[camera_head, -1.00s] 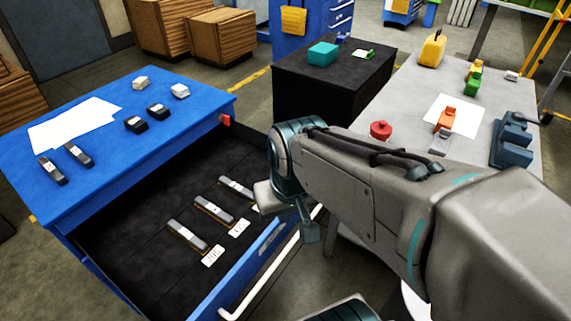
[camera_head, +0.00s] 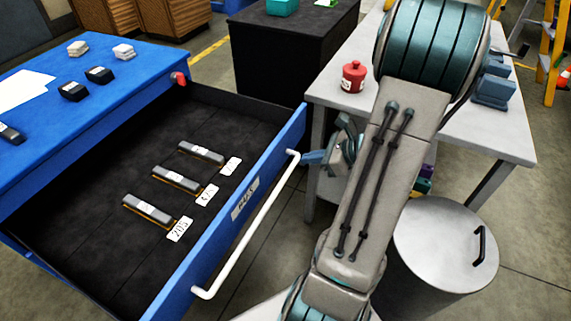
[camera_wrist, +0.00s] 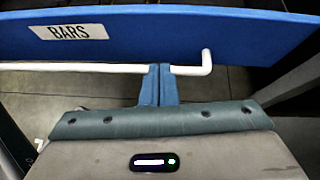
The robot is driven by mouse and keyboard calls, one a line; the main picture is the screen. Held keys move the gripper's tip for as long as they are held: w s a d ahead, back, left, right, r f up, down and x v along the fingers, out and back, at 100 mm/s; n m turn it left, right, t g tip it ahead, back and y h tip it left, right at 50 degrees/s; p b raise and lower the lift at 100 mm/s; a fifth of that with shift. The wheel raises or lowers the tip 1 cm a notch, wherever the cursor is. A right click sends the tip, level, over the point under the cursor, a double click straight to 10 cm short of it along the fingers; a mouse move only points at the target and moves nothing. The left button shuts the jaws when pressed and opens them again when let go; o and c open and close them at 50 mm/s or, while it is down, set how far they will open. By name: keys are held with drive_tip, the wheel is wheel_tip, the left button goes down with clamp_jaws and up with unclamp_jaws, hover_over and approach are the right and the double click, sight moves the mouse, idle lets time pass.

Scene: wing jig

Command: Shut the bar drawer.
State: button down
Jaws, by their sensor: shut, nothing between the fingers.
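The bar drawer (camera_head: 245,195) is pulled out of the blue cabinet (camera_head: 130,65). Its blue front carries a label and a white bar handle (camera_head: 250,238). Three grey bars lie in it, one of them the front bar (camera_head: 150,211), each beside a white tag. In the wrist view the drawer front (camera_wrist: 200,35) reads "BARS", with the white handle (camera_wrist: 100,67) below it. My gripper (camera_head: 310,158) is shut and empty, just outside the drawer front near the handle's far end. In the wrist view its fingertips (camera_wrist: 160,68) are at the handle; whether they touch it I cannot tell.
A grey table (camera_head: 470,135) with a red knobbed object (camera_head: 353,76) stands to the right. A round lidded bin (camera_head: 445,245) is at the lower right. A black cabinet (camera_head: 285,45) stands behind. Small blocks and paper lie on the blue cabinet top.

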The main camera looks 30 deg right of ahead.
sight(278, 161)
drive_tip(key=shift+m+t, duration=0.4)
drive_tip(key=shift+m, duration=0.3)
drive_tip(key=w+a+f, duration=0.1)
drive_tip(key=w+f, duration=0.1)
drive_tip(key=w+a+f+b, duration=0.1)
drive_tip(key=w+f, duration=0.1)
drive_tip(key=w+a+f+b, duration=0.1)
drive_tip(key=w+f, duration=0.1)
drive_tip(key=w, duration=0.1)
drive_tip(key=shift+f, duration=0.1)
drive_tip(key=shift+w, duration=0.1)
